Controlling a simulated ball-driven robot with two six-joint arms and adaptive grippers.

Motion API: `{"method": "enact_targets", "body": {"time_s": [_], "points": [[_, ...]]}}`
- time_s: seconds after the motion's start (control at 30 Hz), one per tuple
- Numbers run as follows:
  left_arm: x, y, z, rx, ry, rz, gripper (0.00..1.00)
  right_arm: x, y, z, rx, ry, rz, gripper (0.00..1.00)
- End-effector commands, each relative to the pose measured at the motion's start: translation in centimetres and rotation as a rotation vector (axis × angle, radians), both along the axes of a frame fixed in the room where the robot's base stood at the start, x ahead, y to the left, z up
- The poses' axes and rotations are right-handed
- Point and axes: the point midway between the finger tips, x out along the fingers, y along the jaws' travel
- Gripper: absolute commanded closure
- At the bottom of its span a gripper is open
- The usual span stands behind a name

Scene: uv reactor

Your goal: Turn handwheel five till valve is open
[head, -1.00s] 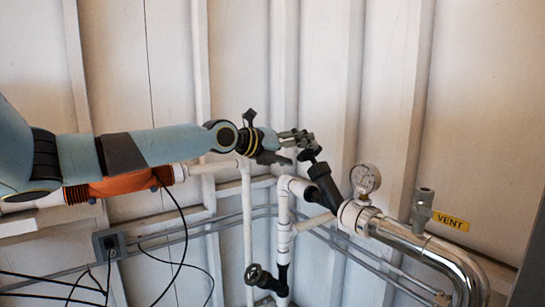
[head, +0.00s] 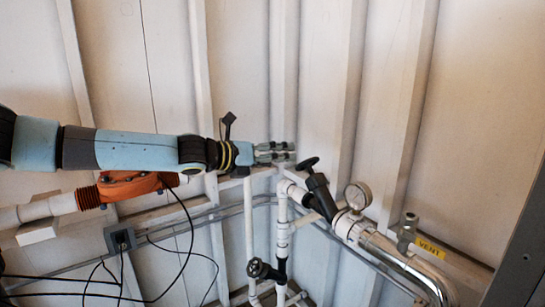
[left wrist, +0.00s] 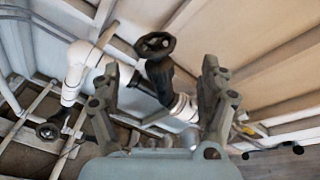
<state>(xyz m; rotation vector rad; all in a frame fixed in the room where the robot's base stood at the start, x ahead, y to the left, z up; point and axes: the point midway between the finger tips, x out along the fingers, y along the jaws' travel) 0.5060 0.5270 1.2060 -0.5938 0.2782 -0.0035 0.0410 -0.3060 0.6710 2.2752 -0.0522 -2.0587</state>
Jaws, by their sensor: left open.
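A black handwheel (head: 307,163) sits on top of a tilted black valve body (head: 321,193) on the white pipe. It also shows in the left wrist view (left wrist: 155,44), beyond and between the fingers. A second black handwheel (head: 258,268) is lower down on the vertical pipe and shows at left in the wrist view (left wrist: 47,131). I see no number on either wheel. My left gripper (head: 290,152) is just left of and slightly above the upper handwheel in the head view. In the wrist view, its fingers (left wrist: 160,68) are apart with nothing gripped. My right gripper is out of view.
A pressure gauge (head: 358,195) and a shiny metal pipe (head: 392,257) with a yellow VENT label (head: 431,249) are right of the valve. An orange pipe fitting (head: 128,186) lies below my left arm. Cables hang from a wall box (head: 120,238). White ribbed walls stand close behind.

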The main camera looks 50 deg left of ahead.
Motion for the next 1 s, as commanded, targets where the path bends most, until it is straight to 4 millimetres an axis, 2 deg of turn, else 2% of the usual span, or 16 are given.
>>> {"method": "enact_targets", "body": {"time_s": [0.53, 1.0], "points": [[-0.5, -0.3, -0.2, 0.043, 0.004, -0.002, 0.22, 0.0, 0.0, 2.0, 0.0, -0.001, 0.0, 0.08], [-0.9, -0.2, -1.2, -0.066, 0.036, 0.037, 0.22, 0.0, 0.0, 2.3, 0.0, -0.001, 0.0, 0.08]]}}
